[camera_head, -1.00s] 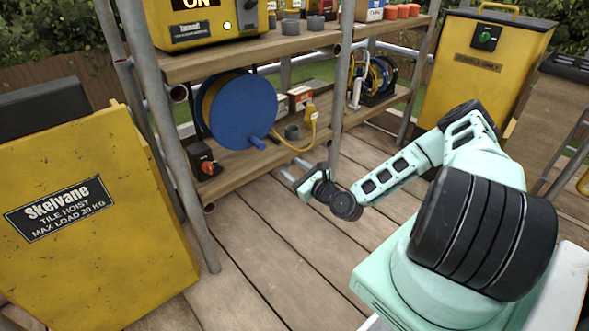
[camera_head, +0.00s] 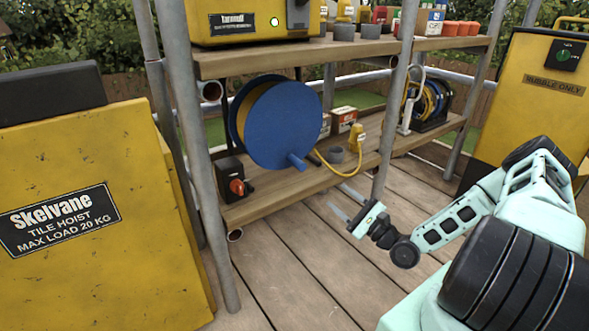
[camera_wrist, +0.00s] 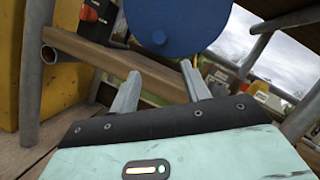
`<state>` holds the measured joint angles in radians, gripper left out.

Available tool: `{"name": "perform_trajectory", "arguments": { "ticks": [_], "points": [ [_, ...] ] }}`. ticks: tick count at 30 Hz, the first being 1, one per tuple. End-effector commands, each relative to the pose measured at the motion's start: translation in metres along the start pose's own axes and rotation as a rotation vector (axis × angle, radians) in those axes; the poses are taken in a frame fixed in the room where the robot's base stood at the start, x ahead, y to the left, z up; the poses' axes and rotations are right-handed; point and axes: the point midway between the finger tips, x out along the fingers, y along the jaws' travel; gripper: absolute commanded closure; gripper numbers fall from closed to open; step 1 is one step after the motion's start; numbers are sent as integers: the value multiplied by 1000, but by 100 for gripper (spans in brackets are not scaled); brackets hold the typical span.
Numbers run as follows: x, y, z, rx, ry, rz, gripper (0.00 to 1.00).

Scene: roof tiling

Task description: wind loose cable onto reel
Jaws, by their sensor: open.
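The blue cable reel (camera_head: 284,124) stands on the lower wooden shelf, with yellow cable wound behind its blue face and a blue crank handle (camera_head: 297,160) at its lower right. A loose yellow cable (camera_head: 335,170) runs from near the reel along the shelf, and a yellow plug (camera_head: 356,136) stands at its end. My gripper (camera_head: 341,203) is open and empty, in front of the shelf edge and below right of the reel. In the wrist view, its two fingers (camera_wrist: 162,88) point toward the shelf, with the reel (camera_wrist: 168,22) above them.
A black box with a red switch (camera_head: 236,186) stands left of the reel. Scaffold poles (camera_head: 392,110) rise at the shelf front. A yellow tile hoist (camera_head: 90,220) fills the left. A second, smaller reel (camera_head: 436,97) stands farther right. The plank floor (camera_head: 300,270) before the shelf is clear.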

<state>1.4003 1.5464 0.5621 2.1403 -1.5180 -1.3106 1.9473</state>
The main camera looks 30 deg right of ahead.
Motion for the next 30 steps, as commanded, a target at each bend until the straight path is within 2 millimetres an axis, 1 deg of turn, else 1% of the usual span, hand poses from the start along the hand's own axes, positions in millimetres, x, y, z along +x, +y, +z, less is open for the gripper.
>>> {"name": "perform_trajectory", "arguments": {
  "ticks": [2, 5, 21, 24, 27, 30],
  "points": [
    [6, 0, 0, -2, -4, 1, 53],
    [20, 1, 0, -2, -4, 0, 53],
    [131, 2, -1, -2, -4, 1, 53],
    [147, 2, 0, 0, -3, 1, 53],
    [160, 0, 0, -1, -1, 0, 53],
    [168, 0, 0, 0, -1, 1, 53]
  ]
}}
